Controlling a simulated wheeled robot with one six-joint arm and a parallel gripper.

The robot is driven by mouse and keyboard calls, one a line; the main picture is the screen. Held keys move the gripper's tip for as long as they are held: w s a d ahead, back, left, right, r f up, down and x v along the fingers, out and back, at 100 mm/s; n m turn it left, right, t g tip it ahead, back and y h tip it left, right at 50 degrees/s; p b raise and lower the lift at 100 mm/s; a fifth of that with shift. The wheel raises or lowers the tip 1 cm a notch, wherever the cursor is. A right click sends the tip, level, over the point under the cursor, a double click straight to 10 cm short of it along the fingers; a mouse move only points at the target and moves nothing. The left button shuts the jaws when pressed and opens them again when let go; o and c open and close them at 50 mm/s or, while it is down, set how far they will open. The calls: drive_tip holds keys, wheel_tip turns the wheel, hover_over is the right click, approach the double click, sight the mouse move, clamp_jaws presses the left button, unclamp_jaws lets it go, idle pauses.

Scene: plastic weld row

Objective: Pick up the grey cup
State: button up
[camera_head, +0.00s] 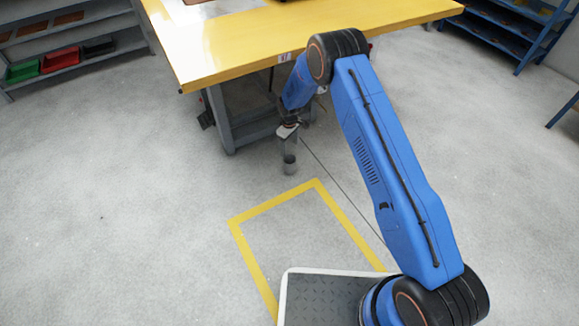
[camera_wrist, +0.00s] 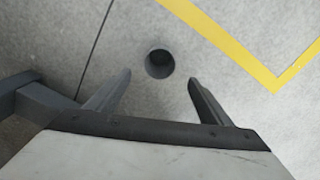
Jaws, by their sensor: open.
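The grey cup (camera_head: 290,166) stands upright on the concrete floor, just beyond the corner of the yellow floor marking. In the wrist view the cup (camera_wrist: 160,64) shows from above, with its dark open mouth towards me. My gripper (camera_wrist: 158,86) is open, with its two fingers apart and nothing between them. The cup appears a little past the fingertips, between their lines. In the head view my gripper (camera_head: 289,146) hangs down right above the cup. Its fingers are small and hard to make out there.
A yellow-topped workbench (camera_head: 230,45) stands behind the cup, its grey leg (camera_head: 218,120) and foot close by; a grey bar (camera_wrist: 45,100) lies left of my fingers. Yellow floor tape (camera_head: 270,205) marks a rectangle in front. Shelves (camera_head: 70,62) with bins stand far left. Open floor lies left.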

sight(290, 159)
wheel_tip(290, 159, down, 11)
drive_tip(key=shift+d, duration=0.1)
drive_tip(key=c, duration=1.4)
